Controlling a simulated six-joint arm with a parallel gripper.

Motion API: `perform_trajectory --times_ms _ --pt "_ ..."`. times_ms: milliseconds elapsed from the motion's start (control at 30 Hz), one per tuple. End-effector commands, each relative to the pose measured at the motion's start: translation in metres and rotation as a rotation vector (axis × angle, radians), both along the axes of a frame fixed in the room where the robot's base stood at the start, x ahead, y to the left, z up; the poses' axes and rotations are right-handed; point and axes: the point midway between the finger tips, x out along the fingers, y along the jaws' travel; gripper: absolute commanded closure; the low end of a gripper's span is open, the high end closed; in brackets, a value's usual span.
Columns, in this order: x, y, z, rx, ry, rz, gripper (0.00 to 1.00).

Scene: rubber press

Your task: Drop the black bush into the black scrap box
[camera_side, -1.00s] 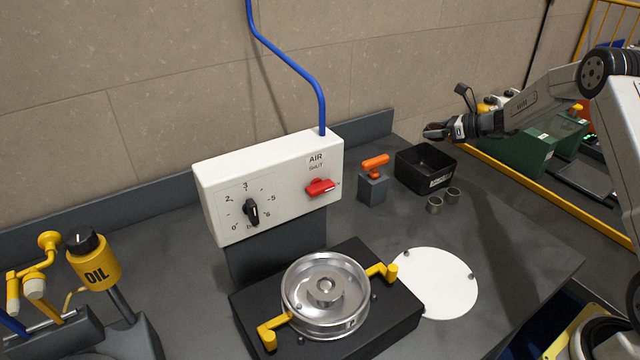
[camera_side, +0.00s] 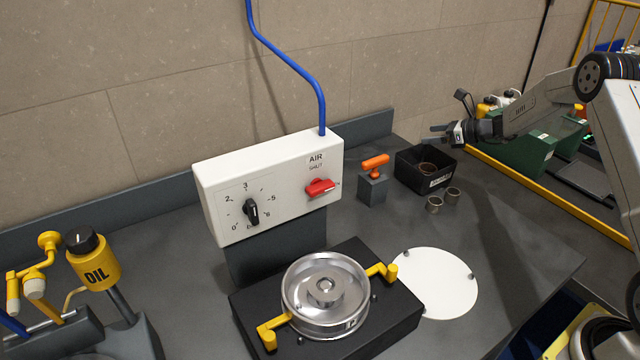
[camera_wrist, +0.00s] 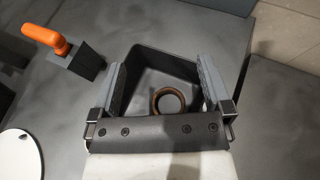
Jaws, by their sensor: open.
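The black scrap box (camera_side: 424,184) stands at the back right of the bench in the side view. A dark ring-shaped bush (camera_side: 427,168) with a brownish rim lies inside it. In the wrist view the bush (camera_wrist: 169,100) shows within the scrap box (camera_wrist: 165,57), partly hidden by the gripper body. My gripper (camera_side: 437,133) is above the box, and its two fingers are spread apart and empty. In the wrist view the gripper (camera_wrist: 159,75) spans the box with one finger on each side.
Two greyish bushes (camera_side: 434,205) stand on the bench just in front of the box. An orange-handled grey block (camera_side: 373,184) is left of the box. A white round disc (camera_side: 434,284) and the press pot (camera_side: 325,294) are nearer the front.

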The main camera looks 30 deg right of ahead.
Motion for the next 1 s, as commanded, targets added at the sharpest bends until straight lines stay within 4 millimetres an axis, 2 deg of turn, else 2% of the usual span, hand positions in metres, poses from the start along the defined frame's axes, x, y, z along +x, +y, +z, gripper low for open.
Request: perform_trajectory --times_ms 167,600,800,1000 --pt "-0.009 -0.005 0.005 0.000 -0.001 -0.001 0.00" --pt "-0.054 -0.028 0.025 -0.002 -0.001 -0.001 0.00" --pt "-0.063 -0.032 0.029 0.000 0.000 -0.001 0.00" --pt "-0.063 -0.032 0.029 0.000 0.000 0.000 0.00"
